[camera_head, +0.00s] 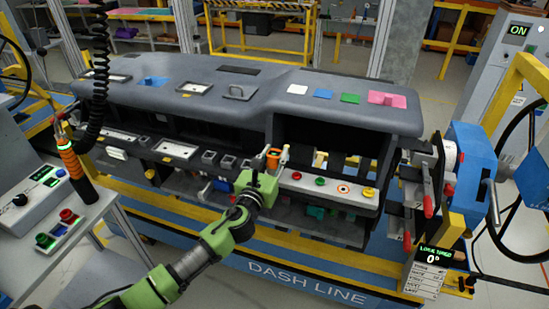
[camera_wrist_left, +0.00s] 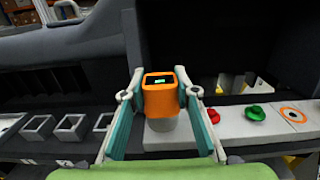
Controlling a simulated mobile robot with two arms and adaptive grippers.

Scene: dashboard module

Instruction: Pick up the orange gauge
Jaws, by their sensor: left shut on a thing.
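The orange gauge (camera_head: 273,157) is at the front middle of the dashboard. In the left wrist view it is an orange block (camera_wrist_left: 160,100) with a small dark screen and green digits on top, and a grey round part below. My left gripper (camera_head: 267,162) reaches it from the front, its fingers (camera_wrist_left: 159,82) on both sides, shut on it. The gauge looks upright; I cannot tell whether its grey lower part is seated or lifted. My right gripper is not in view.
A row of square grey sockets (camera_head: 227,162) lies left of the gauge. A pale panel with red, green and yellow knobs (camera_head: 326,186) lies right of it. The dashboard's overhang (camera_head: 240,92) rises behind. A side cart (camera_head: 45,215) stands at left.

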